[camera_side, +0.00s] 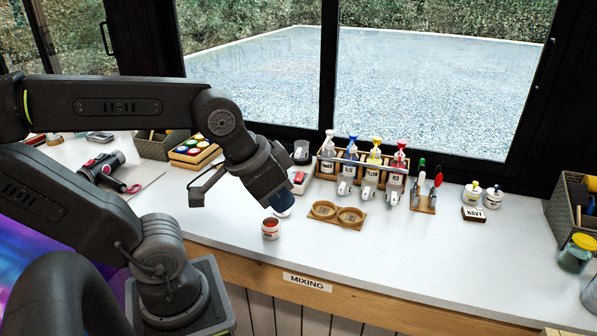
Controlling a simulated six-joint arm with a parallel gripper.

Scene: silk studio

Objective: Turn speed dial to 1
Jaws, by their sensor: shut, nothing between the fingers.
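A small white device (302,184) with a red part on top stands just behind and right of my gripper, partly covered by my wrist. I cannot make out a speed dial or its numbers, nor tell whether my gripper touches anything.
A tray of paint pots (194,151) and a dark power tool (101,166) lie left. The front right counter is clear.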

